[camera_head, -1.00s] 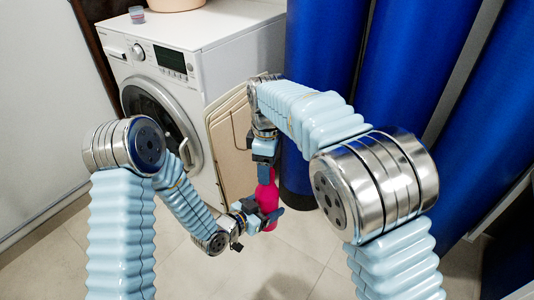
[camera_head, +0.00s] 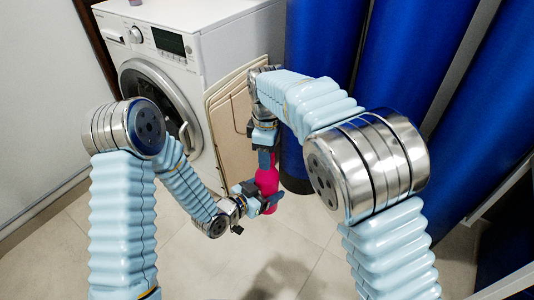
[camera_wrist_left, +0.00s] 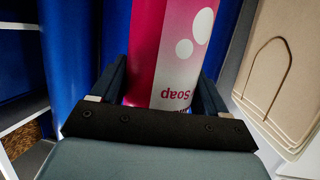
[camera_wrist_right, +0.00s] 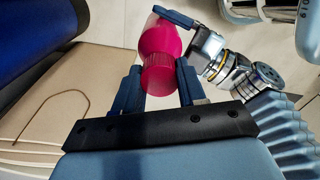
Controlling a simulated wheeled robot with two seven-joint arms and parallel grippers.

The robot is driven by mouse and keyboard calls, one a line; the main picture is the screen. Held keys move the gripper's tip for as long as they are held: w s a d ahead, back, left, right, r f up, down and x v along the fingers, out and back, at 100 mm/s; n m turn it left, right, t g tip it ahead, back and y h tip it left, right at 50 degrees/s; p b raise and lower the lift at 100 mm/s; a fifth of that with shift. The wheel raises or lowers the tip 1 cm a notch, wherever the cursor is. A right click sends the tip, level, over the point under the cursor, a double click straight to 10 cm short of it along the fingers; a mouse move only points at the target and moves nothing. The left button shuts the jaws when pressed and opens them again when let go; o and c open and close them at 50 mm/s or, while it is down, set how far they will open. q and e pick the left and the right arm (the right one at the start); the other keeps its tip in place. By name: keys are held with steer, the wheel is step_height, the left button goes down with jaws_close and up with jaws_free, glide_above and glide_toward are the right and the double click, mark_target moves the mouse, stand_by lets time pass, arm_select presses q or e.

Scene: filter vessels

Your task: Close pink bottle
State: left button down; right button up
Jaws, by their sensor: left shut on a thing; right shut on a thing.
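The pink bottle (camera_head: 267,182) is held upright in the air between my two grippers. My left gripper (camera_head: 263,197) is shut around its lower body from the left. In the left wrist view the bottle (camera_wrist_left: 170,50) shows a pink side and a paler label with white dots and "Soap". My right gripper (camera_head: 267,160) comes down from above and is shut on the pink cap at the top. In the right wrist view the cap (camera_wrist_right: 159,80) lies between the two fingers. The joint between cap and bottle is too small to judge.
A white washing machine (camera_head: 215,55) stands behind on the left. Beige boards (camera_head: 232,130) lean against its right side. Large blue columns (camera_head: 320,60) stand behind and to the right. The tiled floor (camera_head: 300,245) below the bottle is clear.

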steer(key=m, duration=1.1)
steer(key=shift+m, duration=0.3)
steer(key=m, duration=0.3)
steer(key=o, duration=1.2)
steer(key=shift+o, duration=0.2)
step_height(320, 180, up, 12)
